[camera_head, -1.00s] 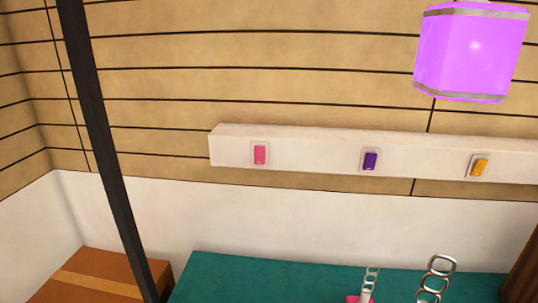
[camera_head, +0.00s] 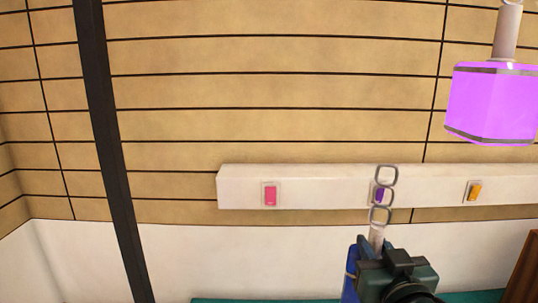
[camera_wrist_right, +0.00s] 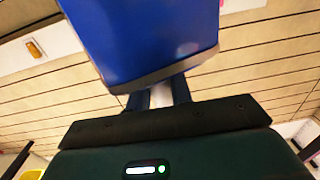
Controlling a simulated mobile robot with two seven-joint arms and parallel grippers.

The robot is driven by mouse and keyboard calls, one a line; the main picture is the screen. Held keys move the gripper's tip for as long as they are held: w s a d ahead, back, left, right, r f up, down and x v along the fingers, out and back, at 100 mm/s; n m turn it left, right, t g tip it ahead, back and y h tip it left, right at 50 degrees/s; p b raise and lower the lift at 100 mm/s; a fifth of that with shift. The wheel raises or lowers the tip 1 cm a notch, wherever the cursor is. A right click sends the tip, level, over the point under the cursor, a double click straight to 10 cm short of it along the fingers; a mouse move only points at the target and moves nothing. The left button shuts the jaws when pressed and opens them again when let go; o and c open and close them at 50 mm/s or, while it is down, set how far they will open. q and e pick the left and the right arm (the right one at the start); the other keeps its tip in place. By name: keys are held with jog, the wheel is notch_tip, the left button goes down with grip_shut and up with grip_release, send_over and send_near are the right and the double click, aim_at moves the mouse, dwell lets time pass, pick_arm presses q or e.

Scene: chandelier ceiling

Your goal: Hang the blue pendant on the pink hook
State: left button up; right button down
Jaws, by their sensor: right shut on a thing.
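The blue pendant (camera_head: 350,276) shows at the lower middle of the head view, partly hidden behind my right gripper (camera_head: 372,246). Its pale stem and a chain of grey links (camera_head: 386,176) rise above the gripper, in front of the white wall panel. In the right wrist view the blue pendant (camera_wrist_right: 150,40) fills the top middle, and my right gripper (camera_wrist_right: 160,97) is shut on its pale stem. The pendant is held above the table. My left gripper is out of view.
A lit purple pendant (camera_head: 492,103) hangs from a pale stem at the upper right. The white panel (camera_head: 320,188) also carries an orange switch (camera_head: 474,191) and a purple one behind the chain. A dark post (camera_head: 110,150) stands left. The teal table (camera_head: 240,300) shows at the bottom.

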jog(key=a+r+n+g+y+p, duration=0.1)
jog(key=a+r+n+y, duration=0.3)
jog(key=r, duration=0.8)
jog(key=a+r+n+g+y+p, duration=0.15)
jog(key=a+r+y, duration=0.35)
jog(key=r, duration=0.7)
jog(key=s+a+r+n+g+y, duration=0.2)
jog(key=s+a+r, duration=0.2)
jog(key=s+r, duration=0.3)
jog(key=s+a+r+n+g+y, duration=0.3)
jog(key=s+a+r, duration=0.15)
jog(key=s, duration=0.45)
jog(key=w, duration=0.6)
jog(key=shift+w+a+f+p, duration=0.15)
jog(key=shift+w+a+p, duration=0.05)
jog(key=shift+w+p, duration=0.15)
jog(key=shift+w+m+t, duration=0.25)
jog(key=shift+w, duration=0.25)
